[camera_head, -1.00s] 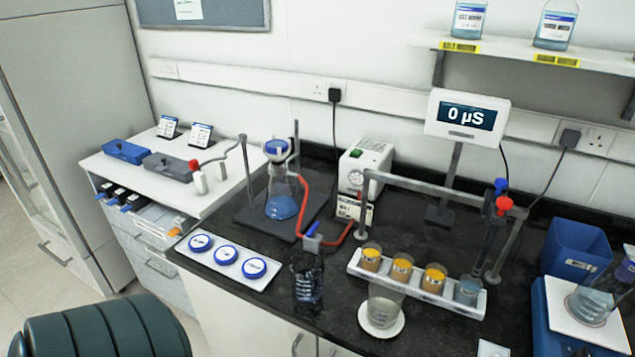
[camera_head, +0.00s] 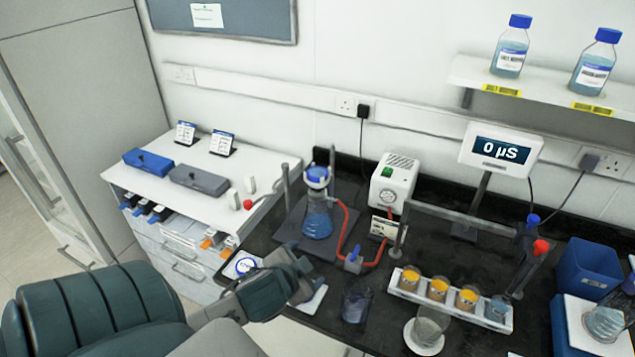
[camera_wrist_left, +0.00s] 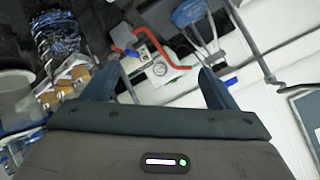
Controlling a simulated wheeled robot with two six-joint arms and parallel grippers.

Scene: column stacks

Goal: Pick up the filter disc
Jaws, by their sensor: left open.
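Three round white discs with blue rims lie on a white tray (camera_head: 312,303) at the bench's front left; I take these to be the filter discs. Only the leftmost disc (camera_head: 246,266) shows in the head view; my left arm and gripper cover the others. My left gripper (camera_head: 304,274) is over the tray's right part, open, with nothing seen between its fingers. In the left wrist view its two fingers (camera_wrist_left: 160,84) are spread apart, with bench equipment beyond and no disc in sight. My right gripper is not in view.
A flask with blue liquid (camera_head: 318,222) stands behind the tray, joined by a red tube (camera_head: 347,225) to a white pump (camera_head: 393,181). Farther right are a rack of orange-filled cups (camera_head: 438,289) and a clear beaker (camera_head: 430,327).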

